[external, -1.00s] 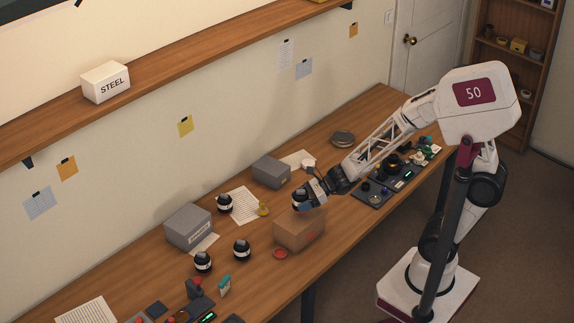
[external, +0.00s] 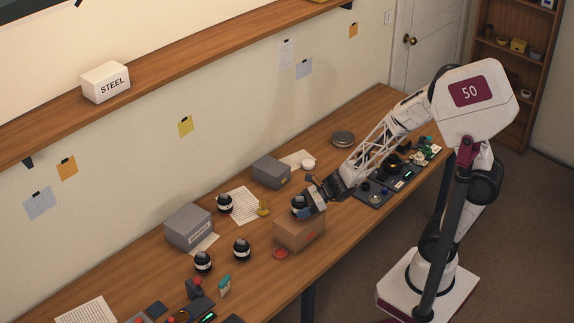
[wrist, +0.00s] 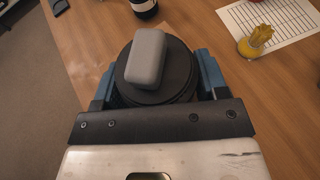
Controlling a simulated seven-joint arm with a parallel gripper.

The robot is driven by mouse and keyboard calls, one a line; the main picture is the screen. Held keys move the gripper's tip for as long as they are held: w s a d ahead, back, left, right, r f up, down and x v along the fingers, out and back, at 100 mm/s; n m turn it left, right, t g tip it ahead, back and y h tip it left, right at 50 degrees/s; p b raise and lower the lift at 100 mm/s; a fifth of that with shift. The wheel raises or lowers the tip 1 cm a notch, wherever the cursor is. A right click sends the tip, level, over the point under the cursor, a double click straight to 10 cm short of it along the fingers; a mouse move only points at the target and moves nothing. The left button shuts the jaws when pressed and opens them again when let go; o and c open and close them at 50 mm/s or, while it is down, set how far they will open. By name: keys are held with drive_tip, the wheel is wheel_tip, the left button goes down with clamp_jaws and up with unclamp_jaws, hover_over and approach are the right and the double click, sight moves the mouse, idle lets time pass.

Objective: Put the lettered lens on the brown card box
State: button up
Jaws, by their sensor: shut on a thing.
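My gripper (external: 309,206) is shut on a black lens (external: 298,205) with a pale band, just at the top of the brown card box (external: 299,234). I cannot tell whether the lens touches the box. In the wrist view the lens (wrist: 158,75) sits between the blue fingers of my gripper (wrist: 156,85), and a grey rounded block shape covers part of its top. Any lettering on it is too small to read.
Two grey boxes (external: 189,229) (external: 271,172) stand toward the wall. A yellow item (external: 263,208) and a red round lid (external: 280,254) lie near the brown box. Dark trays with parts (external: 372,192) lie under my arm. Bare bench shows left of the box.

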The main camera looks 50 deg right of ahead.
drive_tip(key=shift+f, duration=0.45)
drive_tip(key=shift+s+f, duration=0.1)
drive_tip(key=shift+f, duration=0.2)
drive_tip(key=c, duration=0.4)
drive_tip(key=o, duration=1.3)
drive_tip(key=shift+f, duration=0.1)
drive_tip(key=o, duration=0.4)
drive_tip(key=shift+c, duration=0.2)
drive_tip(key=shift+r, duration=0.3)
drive_tip(key=shift+r, duration=0.4)
drive_tip(key=shift+d+r, duration=0.15)
drive_tip(key=shift+r, duration=0.1)
drive_tip(key=v, duration=1.1)
drive_tip(key=shift+s+d, duration=0.15)
drive_tip(key=shift+d, duration=0.1)
